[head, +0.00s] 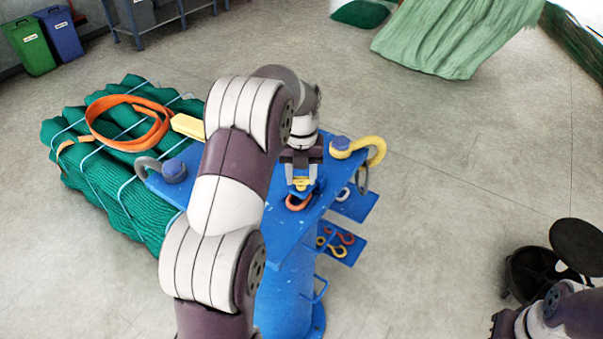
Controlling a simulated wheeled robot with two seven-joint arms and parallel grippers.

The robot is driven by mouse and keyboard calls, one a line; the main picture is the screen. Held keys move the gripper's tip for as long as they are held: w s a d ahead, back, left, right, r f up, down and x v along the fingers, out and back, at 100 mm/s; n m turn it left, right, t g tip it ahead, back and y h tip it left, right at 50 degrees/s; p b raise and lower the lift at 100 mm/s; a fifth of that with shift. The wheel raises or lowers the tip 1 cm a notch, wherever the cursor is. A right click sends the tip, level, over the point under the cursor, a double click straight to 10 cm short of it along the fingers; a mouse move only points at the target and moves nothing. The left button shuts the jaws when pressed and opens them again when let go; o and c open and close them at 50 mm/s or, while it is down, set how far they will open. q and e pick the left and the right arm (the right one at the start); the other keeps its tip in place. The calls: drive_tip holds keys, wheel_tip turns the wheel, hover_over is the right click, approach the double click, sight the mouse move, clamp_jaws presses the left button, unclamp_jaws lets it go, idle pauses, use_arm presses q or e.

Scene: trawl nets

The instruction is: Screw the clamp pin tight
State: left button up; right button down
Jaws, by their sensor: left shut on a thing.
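My left gripper (302,180) points down over the top of the blue stand (328,160). Its jaws are shut on a small yellow piece (302,184), which looks like the clamp pin. The pin sits at a small blue clamp on the stand top; the gripper hides much of both, so I cannot tell how far in the pin is. An orange ring or hook (297,203) lies just in front of it.
A grey shackle (149,167) and a yellow hook (375,150) stick out from the stand's corners. Lower blue shelves hold small hooks (338,251). A green net bundle (105,150) with an orange strap (92,122) lies left.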

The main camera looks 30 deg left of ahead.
use_arm(q)
drive_tip(key=shift+w+a+r, duration=0.1)
drive_tip(key=shift+w+r, duration=0.1)
drive_tip(key=shift+r, duration=0.1)
drive_tip(key=o, duration=1.1)
drive_tip(key=shift+c, duration=0.2)
drive_tip(key=shift+s+f, duration=0.1)
drive_tip(key=shift+f, duration=0.05)
